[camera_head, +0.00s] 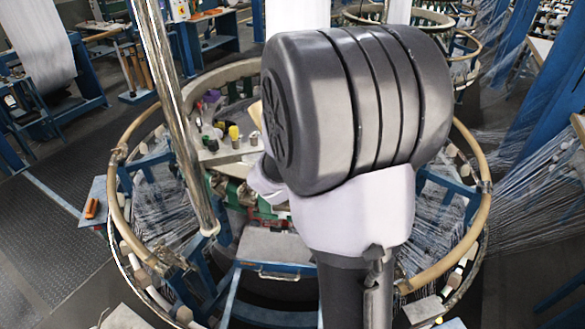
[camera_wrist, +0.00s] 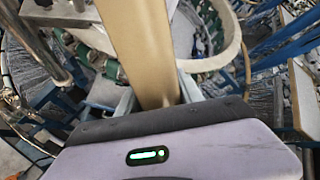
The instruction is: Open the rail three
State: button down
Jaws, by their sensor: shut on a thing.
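A tan wooden rail (camera_wrist: 138,45) runs from the top of the wrist view down to my gripper (camera_wrist: 158,92). My gripper is shut on this rail, with a grey finger on each side of it. In the head view my arm hides most of the gripper and the contact; a small tan strip (camera_head: 257,115) shows at the arm's left edge. Other tan rails curve around the circular loom, one on the left (camera_head: 114,185) and one on the right (camera_head: 478,215). No number is readable on any rail.
A metal post (camera_head: 172,110) stands left of my arm. Cones and small items sit on a grey plate (camera_head: 225,152) inside the loom. A grey step with a blue front (camera_head: 275,250) lies at the ring's near side. Threads fan out to the right.

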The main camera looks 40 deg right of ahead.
jog(key=c, duration=0.8)
grip_release()
jog(key=shift+o, duration=0.2)
jog(key=shift+s+a+r, duration=0.1)
jog(key=shift+a+r, duration=0.1)
jog(key=shift+r, duration=0.05)
jog(key=p+v, duration=0.3)
jog(key=v, duration=1.3)
jog(key=shift+s+a+r, duration=0.15)
jog(key=shift+s, duration=0.1)
